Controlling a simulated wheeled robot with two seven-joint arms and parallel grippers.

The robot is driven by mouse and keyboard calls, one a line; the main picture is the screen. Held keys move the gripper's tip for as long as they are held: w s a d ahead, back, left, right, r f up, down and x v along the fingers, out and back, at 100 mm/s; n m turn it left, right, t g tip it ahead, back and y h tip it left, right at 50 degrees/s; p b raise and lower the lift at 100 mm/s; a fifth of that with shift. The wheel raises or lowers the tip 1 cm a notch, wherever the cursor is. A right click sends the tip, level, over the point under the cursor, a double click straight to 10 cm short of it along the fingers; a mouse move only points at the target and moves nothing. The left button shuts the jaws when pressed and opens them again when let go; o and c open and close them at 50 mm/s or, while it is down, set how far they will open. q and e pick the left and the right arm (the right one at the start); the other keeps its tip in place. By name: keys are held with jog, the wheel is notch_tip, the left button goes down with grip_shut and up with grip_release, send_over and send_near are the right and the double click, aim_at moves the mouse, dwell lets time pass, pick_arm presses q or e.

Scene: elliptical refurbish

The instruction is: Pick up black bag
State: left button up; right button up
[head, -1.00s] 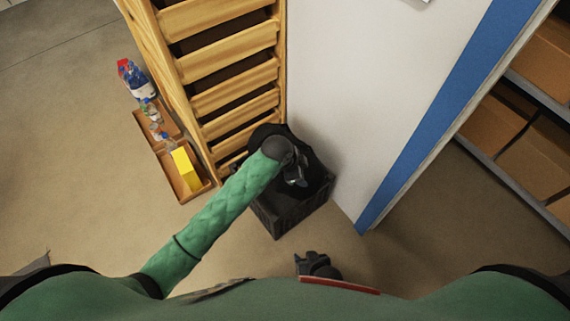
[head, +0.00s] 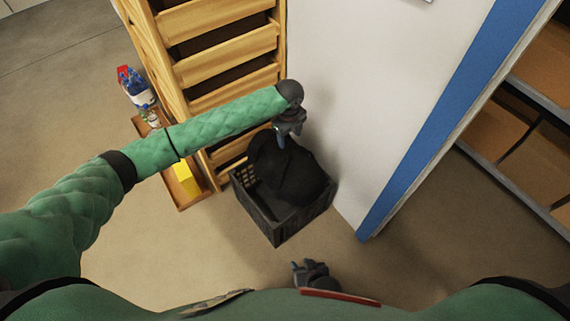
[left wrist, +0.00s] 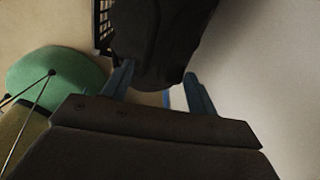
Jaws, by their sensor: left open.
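The black bag (head: 285,175) sits in a dark open crate (head: 283,232) on the floor, rising above its rim at the back. My left gripper (head: 282,140) is over the far side of the bag, pointing down, with its jaws open. In the left wrist view, the bag (left wrist: 160,40) shows between and beyond the two fingers (left wrist: 157,88). I cannot tell whether the fingers touch it. My right gripper (head: 300,268) is low in the head view, close to my body and apart from the crate; its jaw state is unclear.
A wooden rack (head: 220,45) stands behind and left of the crate. A white wall panel with a blue edge (head: 435,115) is close on the right. A tray (head: 190,200) with a yellow box (head: 182,175) and bottles (head: 135,88) lie left. Floor in front is clear.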

aim_at(285, 152)
pick_arm(q)
jog(key=shift+w+a+r, duration=0.1)
jog(key=shift+w+a, duration=0.4)
jog(key=shift+w, duration=0.15)
jog(key=shift+f, duration=0.2)
jog(key=shift+s+a+f, duration=0.1)
jog(key=shift+a+f, duration=0.05)
jog(key=shift+f, duration=1.7)
jog(key=shift+s+a+f, duration=0.1)
jog(key=shift+a+f, duration=0.05)
jog(key=shift+f, duration=1.65)
grip_shut()
jog(key=shift+r, duration=0.1)
